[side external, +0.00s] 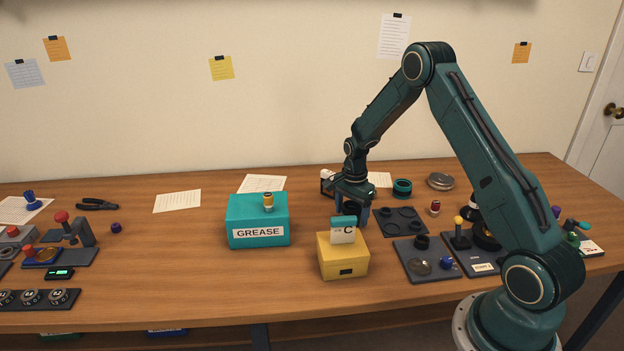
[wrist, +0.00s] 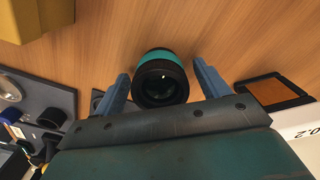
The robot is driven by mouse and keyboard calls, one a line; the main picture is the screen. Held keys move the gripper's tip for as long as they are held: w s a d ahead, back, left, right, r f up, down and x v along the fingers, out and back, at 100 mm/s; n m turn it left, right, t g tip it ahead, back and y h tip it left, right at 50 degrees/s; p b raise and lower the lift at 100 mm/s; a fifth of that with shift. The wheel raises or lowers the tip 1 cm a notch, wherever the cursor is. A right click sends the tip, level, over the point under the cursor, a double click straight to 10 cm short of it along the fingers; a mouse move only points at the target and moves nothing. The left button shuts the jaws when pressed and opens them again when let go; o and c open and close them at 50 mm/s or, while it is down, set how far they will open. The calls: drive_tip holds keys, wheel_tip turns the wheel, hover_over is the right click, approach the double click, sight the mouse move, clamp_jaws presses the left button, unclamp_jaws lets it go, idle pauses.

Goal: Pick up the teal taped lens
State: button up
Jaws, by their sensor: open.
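The teal taped lens (wrist: 160,78) shows in the wrist view as a dark barrel with a teal band around its far part and its dark glass facing the camera. It appears between the two blue fingers of my gripper (wrist: 161,76), with a visible gap on each side. My gripper is open and holds nothing. In the side view my gripper (side external: 352,213) is low over the table, behind the yellow box (side external: 342,257).
A teal grease box (side external: 258,221) stands to the left. A dark tray with round recesses (side external: 399,222) lies right of my gripper. A dark and teal ring-shaped piece (side external: 402,188) stands behind that tray. Bare wood lies between the grease box and the yellow box.

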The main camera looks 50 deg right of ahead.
sight(352, 205)
drive_tip(key=shift+f, duration=0.35)
drive_tip(key=c, duration=1.1)
drive_tip(key=shift+c, duration=0.2)
drive_tip(key=shift+r, duration=0.25)
wheel_tip(352, 205, up, 20)
drive_tip(key=shift+f, duration=0.15)
